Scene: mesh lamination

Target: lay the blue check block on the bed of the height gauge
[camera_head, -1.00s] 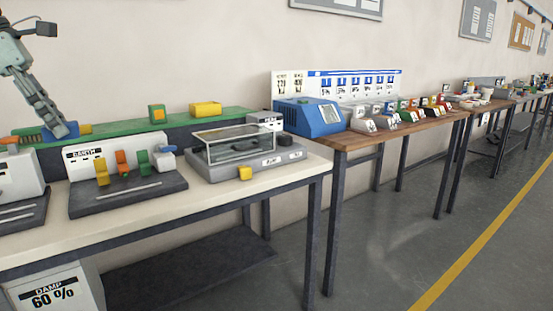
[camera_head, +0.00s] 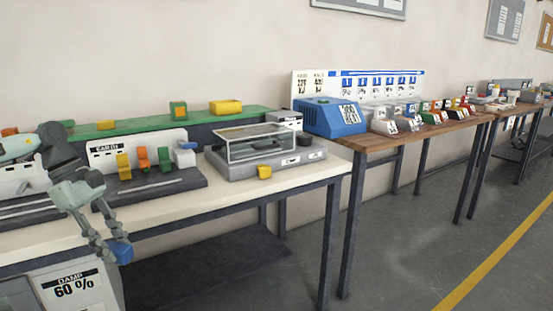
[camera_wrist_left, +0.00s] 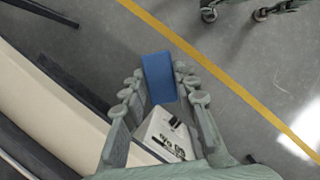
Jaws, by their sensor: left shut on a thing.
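The blue check block (camera_head: 121,252) is held at the fingertips of my left gripper (camera_head: 112,248), off the white table's front edge in the head view. In the left wrist view, the block (camera_wrist_left: 160,78) sits between the two fingers of the gripper (camera_wrist_left: 158,85), with floor beyond it. No part is clearly marked as the height gauge. A grey instrument (camera_head: 270,166) with a clear cover stands on the table's right part; I cannot tell if it is the gauge. My right gripper is not in view.
A dark stand with a white label panel (camera_head: 106,152) holds small coloured clips. A green shelf (camera_head: 145,128) runs behind. Bare tabletop (camera_head: 225,195) shows in front.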

